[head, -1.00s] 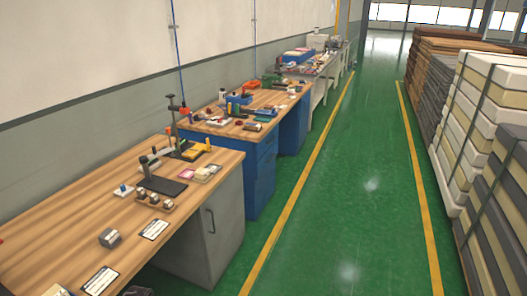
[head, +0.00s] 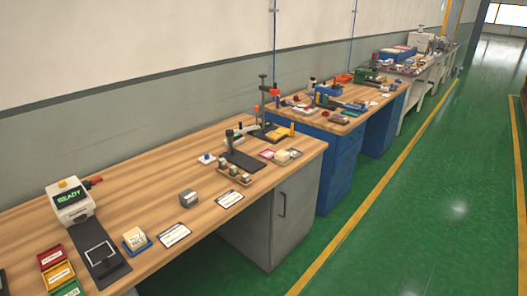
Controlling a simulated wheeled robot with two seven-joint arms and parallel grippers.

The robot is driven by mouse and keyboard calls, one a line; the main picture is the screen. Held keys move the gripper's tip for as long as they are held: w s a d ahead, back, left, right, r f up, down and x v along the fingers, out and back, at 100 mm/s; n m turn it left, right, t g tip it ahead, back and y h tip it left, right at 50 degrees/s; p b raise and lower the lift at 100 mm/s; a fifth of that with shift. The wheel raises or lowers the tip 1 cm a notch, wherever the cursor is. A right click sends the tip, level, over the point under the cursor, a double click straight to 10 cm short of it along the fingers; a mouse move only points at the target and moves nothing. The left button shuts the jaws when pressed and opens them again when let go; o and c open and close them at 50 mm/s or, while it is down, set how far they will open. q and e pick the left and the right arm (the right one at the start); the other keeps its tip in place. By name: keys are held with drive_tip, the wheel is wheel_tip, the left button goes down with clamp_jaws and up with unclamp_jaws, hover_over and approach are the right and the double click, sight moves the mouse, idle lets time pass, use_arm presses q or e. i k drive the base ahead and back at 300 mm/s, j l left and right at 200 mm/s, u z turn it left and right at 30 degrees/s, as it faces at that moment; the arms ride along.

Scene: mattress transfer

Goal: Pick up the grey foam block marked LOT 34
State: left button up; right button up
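A small grey block (head: 188,198) with a pale label sits on the wooden bench (head: 130,185), between its middle and front edge. The writing on its label is too small to read, so I cannot tell whether it says LOT 34. A cream block (head: 134,236) with a label sits in a small blue tray (head: 149,243) to its left and nearer to me. Neither of my grippers is in view.
A white device (head: 70,202) showing READY stands at left, with red, yellow and green bins (head: 57,272) near it. White cards (head: 174,236) lie along the front edge. A black stand (head: 264,110) is farther right. The green aisle (head: 420,230) at right is clear.

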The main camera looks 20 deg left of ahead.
sight(189, 199)
drive_tip(key=u, duration=1)
drive_tip(key=i+l+u, duration=0.15)
drive_tip(key=u, duration=0.35)
drive_tip(key=i+l+u, duration=0.15)
drive_tip(key=u, duration=0.3)
drive_tip(key=l+u, duration=0.3)
drive_tip(key=u, duration=0.2)
drive_tip(key=i+l+u, duration=0.1)
drive_tip(key=l+u, duration=0.2)
drive_tip(key=u, duration=0.15)
